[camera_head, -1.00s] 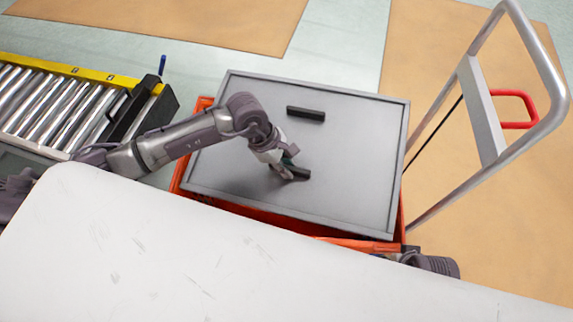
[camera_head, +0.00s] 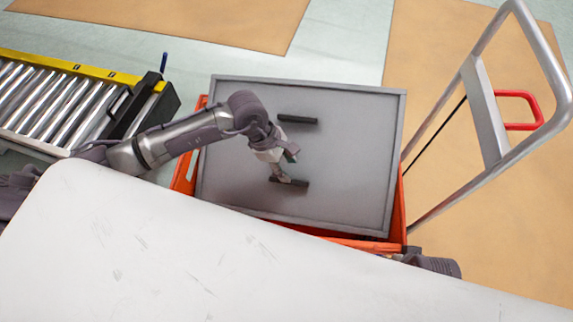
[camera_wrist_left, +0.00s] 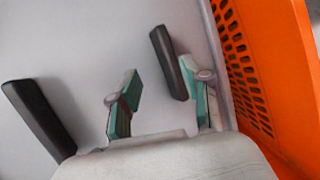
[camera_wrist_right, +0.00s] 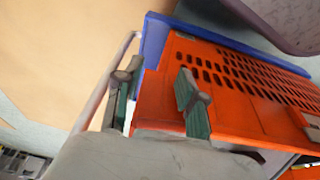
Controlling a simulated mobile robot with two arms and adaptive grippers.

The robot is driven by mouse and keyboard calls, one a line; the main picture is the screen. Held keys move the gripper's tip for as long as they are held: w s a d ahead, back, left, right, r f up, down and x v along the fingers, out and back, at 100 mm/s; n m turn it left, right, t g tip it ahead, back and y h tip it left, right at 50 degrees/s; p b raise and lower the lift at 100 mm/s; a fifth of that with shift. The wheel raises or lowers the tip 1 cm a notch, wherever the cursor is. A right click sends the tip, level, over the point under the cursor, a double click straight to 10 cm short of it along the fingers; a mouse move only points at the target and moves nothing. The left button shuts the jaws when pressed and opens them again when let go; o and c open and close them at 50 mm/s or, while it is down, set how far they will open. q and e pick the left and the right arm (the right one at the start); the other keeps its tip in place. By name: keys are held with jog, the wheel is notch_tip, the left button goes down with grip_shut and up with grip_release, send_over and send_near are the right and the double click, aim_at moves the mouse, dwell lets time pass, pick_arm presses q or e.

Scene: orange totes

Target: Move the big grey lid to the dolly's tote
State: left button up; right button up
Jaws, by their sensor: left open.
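The big grey lid (camera_head: 340,165) lies on an orange tote (camera_head: 398,215) beside the hand truck's frame. It has two dark bar handles, the far one (camera_head: 297,119) and the near one (camera_head: 290,182). My left gripper (camera_head: 278,176) is at the near handle. In the left wrist view my left gripper (camera_wrist_left: 158,98) is open, with a handle (camera_wrist_left: 168,62) close to its right finger; I cannot tell whether they touch. The other handle (camera_wrist_left: 38,118) is at left. In the right wrist view my right gripper (camera_wrist_right: 155,98) is open by an orange tote's wall (camera_wrist_right: 240,110).
A roller conveyor (camera_head: 60,105) with a yellow rail stands at left. The dolly's metal handle frame (camera_head: 490,110) with a red grip rises at right. A white surface (camera_head: 200,250) covers the foreground and hides the near side. A blue edge (camera_wrist_right: 155,40) shows behind the orange wall.

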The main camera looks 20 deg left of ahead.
pick_arm(q)
jog(key=v, duration=1.1)
jog(key=shift+r, duration=0.3)
jog(key=shift+a, duration=0.1)
